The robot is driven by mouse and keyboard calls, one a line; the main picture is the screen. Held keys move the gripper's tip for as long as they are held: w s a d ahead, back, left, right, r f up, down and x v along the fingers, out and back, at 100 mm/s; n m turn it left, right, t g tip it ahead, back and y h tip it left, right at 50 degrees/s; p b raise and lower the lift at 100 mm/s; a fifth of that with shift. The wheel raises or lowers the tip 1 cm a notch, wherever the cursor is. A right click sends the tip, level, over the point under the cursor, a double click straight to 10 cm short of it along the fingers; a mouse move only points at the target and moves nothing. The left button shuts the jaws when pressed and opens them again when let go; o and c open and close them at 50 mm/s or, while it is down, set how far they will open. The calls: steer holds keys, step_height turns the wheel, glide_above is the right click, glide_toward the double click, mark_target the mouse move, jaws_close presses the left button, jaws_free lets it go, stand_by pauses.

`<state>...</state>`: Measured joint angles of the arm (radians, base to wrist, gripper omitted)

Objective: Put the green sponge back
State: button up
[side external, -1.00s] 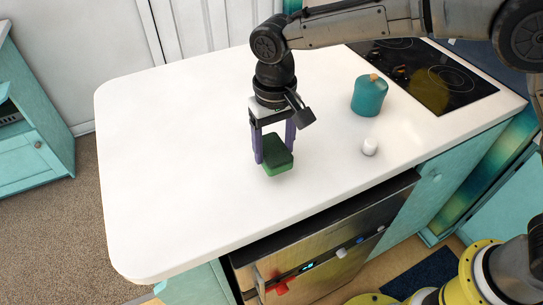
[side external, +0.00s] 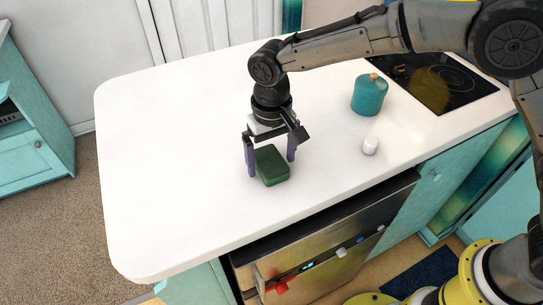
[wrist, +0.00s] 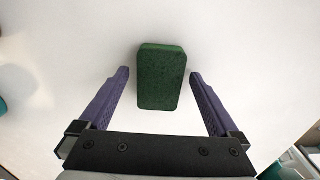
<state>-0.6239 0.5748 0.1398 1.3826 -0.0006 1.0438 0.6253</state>
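The green sponge (side external: 271,166) is a dark green block on the white countertop. In the wrist view the sponge (wrist: 161,76) lies ahead of and between the two purple fingers, with a gap on each side. My gripper (side external: 270,166) is open and empty around or just behind the sponge; the wrist view shows its fingertips (wrist: 159,73) spread wide and not touching it.
A black cooktop (side external: 440,80) is at the far right. The counter's left part is clear.

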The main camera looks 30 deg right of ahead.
mark_target(271, 163)
step_height(271, 163, up, 12)
steer(key=shift+r, duration=0.2)
stand_by(0.4)
